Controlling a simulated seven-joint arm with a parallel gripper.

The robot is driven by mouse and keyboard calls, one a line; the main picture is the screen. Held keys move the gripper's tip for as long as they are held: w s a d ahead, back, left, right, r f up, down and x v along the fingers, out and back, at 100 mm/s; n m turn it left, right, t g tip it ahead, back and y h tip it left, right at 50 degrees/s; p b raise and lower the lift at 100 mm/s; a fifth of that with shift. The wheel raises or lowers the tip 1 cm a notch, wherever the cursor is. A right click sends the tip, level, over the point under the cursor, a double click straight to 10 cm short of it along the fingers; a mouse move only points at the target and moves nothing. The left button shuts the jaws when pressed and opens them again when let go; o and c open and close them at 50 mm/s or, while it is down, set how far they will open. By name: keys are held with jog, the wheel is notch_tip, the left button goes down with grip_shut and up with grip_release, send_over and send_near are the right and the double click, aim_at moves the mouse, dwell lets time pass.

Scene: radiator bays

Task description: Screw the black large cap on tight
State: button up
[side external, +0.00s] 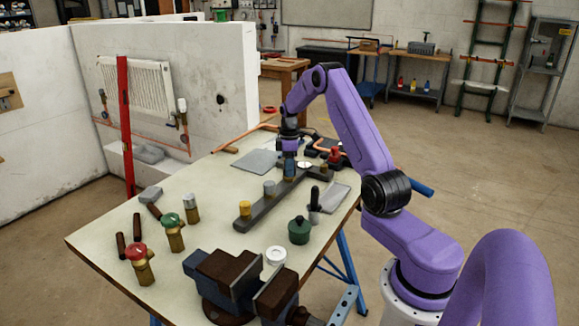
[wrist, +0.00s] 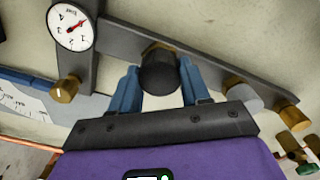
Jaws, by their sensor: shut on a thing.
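The black large cap (wrist: 158,73) sits over a brass fitting (wrist: 153,47) on the grey manifold bar (wrist: 200,62). My gripper (wrist: 158,90) is shut on the cap, one blue finger on each side. In the side external view my gripper (side external: 289,172) points down at the bar (side external: 262,212); the cap itself is hard to make out there between the fingers. How far down the cap sits on its thread cannot be told.
A grey cap (side external: 269,188) and a brass one (side external: 245,209) stand along the bar. A round dial gauge (wrist: 71,27) is close by. Valves with green (side external: 171,219) and red (side external: 136,250) tops, a green pot (side external: 299,230) and a vise (side external: 225,275) stand nearer. The left tabletop has free room.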

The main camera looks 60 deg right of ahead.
jog(key=m, duration=0.3)
jog(key=shift+m, duration=0.3)
jog(key=m, duration=0.4)
jog(key=shift+m, duration=0.3)
jog(key=m, duration=0.7)
jog(key=o, duration=1)
